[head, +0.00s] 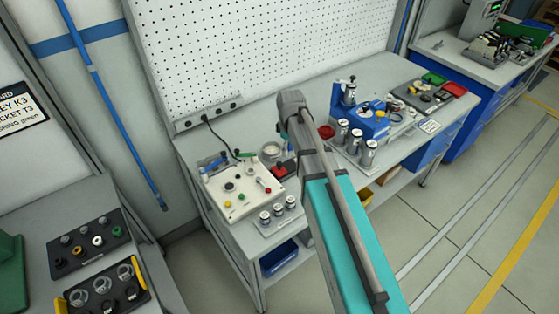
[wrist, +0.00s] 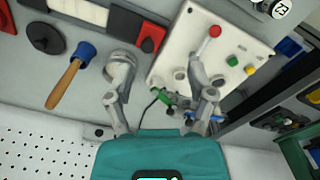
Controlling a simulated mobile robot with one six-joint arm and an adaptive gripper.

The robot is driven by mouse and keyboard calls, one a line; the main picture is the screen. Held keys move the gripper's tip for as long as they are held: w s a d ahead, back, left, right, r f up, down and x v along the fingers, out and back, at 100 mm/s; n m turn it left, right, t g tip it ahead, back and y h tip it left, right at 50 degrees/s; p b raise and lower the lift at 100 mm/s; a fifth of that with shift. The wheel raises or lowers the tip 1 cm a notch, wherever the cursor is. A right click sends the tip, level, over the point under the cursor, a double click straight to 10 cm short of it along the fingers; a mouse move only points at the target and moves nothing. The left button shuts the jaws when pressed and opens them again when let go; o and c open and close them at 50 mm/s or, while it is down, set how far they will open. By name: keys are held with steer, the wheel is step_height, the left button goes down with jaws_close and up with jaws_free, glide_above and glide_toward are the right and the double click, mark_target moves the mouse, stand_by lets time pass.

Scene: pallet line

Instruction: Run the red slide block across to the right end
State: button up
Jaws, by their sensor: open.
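The red slide block (wrist: 151,38) shows in the wrist view at the right end of a black and white strip (wrist: 92,12), which the frame's top edge cuts off. In the head view a red block (head: 283,169) sits just right of the control box, and my arm covers what lies further right. My gripper (wrist: 161,72) is open and empty in the wrist view. Its left finger is below and left of the red block and its right finger overlaps the control box. Neither finger visibly touches the block. In the head view I cannot make out the fingers.
The white control box (head: 243,189) has coloured buttons and a red-knobbed lever. A green plug (wrist: 168,97) and cable lie near the fingers. A wooden-handled tool (wrist: 71,76) and a black round part (wrist: 46,38) lie on the bench. The pegboard (head: 262,45) stands behind.

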mark_target(279, 163)
steer(key=w+a+n, duration=0.2)
steer(key=w, duration=0.1)
steer(key=w+r+n, duration=0.1)
steer(key=shift+w+a+n+p, duration=0.3)
steer(key=shift+w+a+n, duration=0.1)
steer(key=shift+f, duration=0.2)
step_height(279, 163, down, 13)
steer(key=b, duration=1.3)
steer(key=shift+f+b, duration=0.2)
steer(key=shift+b, duration=0.2)
jaws_close()
